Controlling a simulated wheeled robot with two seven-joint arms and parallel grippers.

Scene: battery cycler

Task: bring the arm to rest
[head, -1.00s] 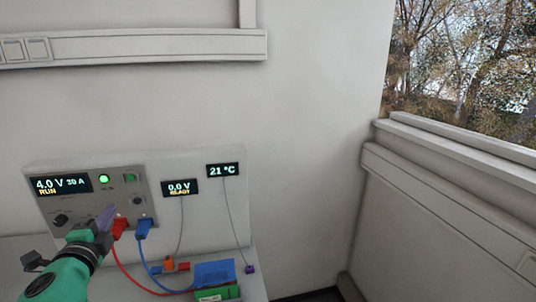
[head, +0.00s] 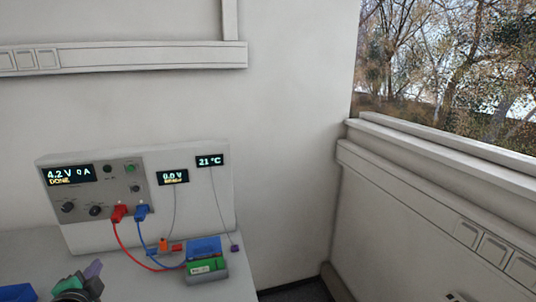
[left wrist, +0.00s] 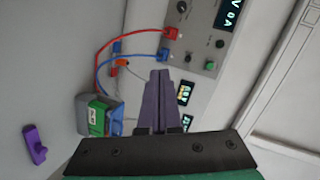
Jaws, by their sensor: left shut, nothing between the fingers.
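My left gripper (head: 94,270) is at the lower left of the head view, low in front of the cycler and clear of its panel. Its purple fingers show shut and empty in the left wrist view (left wrist: 160,98). The grey cycler (head: 130,190) stands against the wall. Its main display (head: 68,175) reads 4.2 V, 0 A, DONE. A red plug (head: 119,212) and a blue plug (head: 141,211) sit in its front, with leads running to the blue and green battery holder (head: 207,262). My right gripper is not in view.
A small display (head: 210,161) reads 21 °C, and another (head: 173,177) has blurred text. A purple clip (head: 235,248) lies beside the battery holder. A blue object (head: 16,292) is at the lower left edge. The wall right of the cycler is bare.

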